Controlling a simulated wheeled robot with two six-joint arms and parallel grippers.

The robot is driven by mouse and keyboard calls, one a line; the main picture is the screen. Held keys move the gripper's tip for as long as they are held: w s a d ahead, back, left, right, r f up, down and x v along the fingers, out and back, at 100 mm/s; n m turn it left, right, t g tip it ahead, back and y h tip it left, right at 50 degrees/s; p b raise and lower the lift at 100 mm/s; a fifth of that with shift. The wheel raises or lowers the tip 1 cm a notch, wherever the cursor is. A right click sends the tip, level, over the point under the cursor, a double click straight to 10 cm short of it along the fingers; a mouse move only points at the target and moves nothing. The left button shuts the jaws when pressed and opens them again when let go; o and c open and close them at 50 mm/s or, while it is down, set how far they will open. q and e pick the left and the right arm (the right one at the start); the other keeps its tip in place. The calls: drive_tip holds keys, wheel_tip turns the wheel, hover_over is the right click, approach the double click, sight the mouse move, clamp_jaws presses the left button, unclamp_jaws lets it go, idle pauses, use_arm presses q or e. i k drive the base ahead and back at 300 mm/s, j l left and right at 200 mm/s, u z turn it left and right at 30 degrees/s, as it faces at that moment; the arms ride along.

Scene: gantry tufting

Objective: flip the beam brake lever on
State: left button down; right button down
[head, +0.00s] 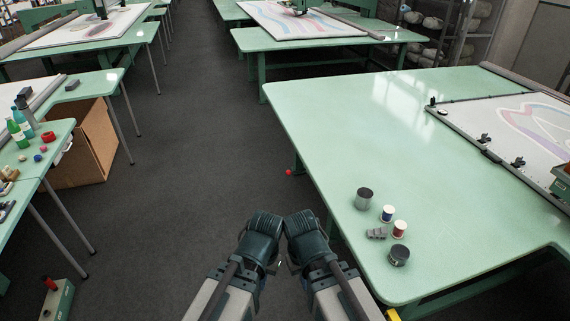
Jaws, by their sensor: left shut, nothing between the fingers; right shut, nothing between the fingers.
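A small red ball-shaped knob (289,172) shows at the left side of the large green table, by its leg. It may be the brake lever's end; the rest of it is too small to make out. A green box with a red knob (45,281) stands low at the bottom left, and I cannot tell whether it is the brake. My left gripper (264,222) and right gripper (301,222) are side by side at the bottom middle, close together, shut and empty. Both are apart from either red knob.
The large green table (340,120) carries a grey can (364,198), thread spools (399,229), a dark tin (399,255) and a tufting frame (465,125) at right. Left tables hold bottles (17,133); a cardboard box (85,150) stands beneath. The grey aisle floor (205,120) is clear.

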sight(287, 172)
drive_tip(key=i+j, duration=0.4)
drive_tip(key=i, duration=0.25)
drive_tip(key=i+j+z, duration=0.1)
drive_tip(key=i+j, duration=0.25)
drive_tip(key=i, duration=0.25)
drive_tip(key=i+j, duration=0.45)
drive_tip(key=i, duration=0.2)
